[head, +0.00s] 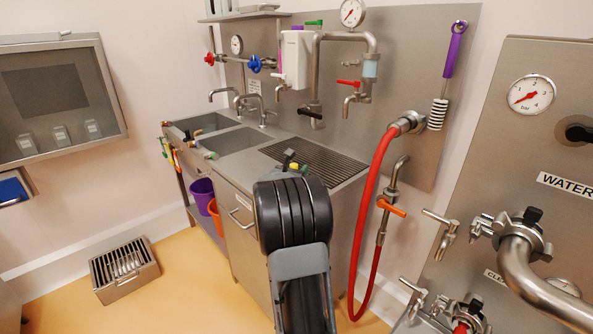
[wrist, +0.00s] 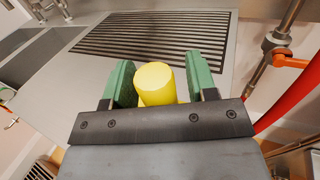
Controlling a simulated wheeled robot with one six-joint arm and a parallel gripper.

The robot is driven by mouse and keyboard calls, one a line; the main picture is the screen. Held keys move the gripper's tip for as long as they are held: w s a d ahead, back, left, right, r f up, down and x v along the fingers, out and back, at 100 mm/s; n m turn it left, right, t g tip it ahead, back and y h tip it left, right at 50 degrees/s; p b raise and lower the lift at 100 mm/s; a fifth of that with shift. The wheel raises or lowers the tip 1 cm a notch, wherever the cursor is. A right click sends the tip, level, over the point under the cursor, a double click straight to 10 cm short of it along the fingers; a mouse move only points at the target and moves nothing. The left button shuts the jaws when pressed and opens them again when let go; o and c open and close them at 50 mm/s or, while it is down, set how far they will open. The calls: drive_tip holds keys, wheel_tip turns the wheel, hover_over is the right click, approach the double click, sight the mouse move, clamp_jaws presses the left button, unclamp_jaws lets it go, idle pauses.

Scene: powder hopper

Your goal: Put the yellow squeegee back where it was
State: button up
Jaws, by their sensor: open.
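A yellow cylinder, which looks like the handle end of the squeegee (wrist: 155,82), stands between the green finger pads of my gripper (wrist: 155,88) in the wrist view. The pads are open on either side of it; the right pad shows a small gap, and I cannot tell whether the left one touches. The rest of the squeegee is hidden below the gripper. In the head view my gripper (head: 291,160) is mostly hidden behind my dark wrist, at the front of the sink counter by the drain grate.
The ribbed drain grate (head: 300,162) and sink basins (head: 235,139) lie beyond and left. A red hose (head: 370,205) and an orange-handled valve (head: 391,207) are close on the right. A purple-handled brush (head: 454,50) hangs on the wall panel. Purple (head: 202,196) and orange buckets sit below left.

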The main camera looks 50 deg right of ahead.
drive_tip(key=shift+r, duration=0.2)
drive_tip(key=s+a+f+m+g+y, duration=0.1)
drive_tip(key=s+a+f+m+y, duration=0.2)
drive_tip(key=a, duration=1)
drive_tip(key=s+a+f+m+y, duration=0.3)
drive_tip(key=s+a+m+y, duration=0.5)
drive_tip(key=a+m, duration=0.3)
drive_tip(key=s+a+f+m+g+y, duration=0.1)
drive_tip(key=s+a+f+m+y, duration=0.2)
drive_tip(key=a, duration=1.4)
drive_tip(key=s+m+y, duration=0.3)
drive_tip(key=m, duration=0.1)
drive_tip(key=shift+m+g, duration=0.3)
drive_tip(key=shift+m, duration=0.1)
drive_tip(key=shift+s+r, duration=0.1)
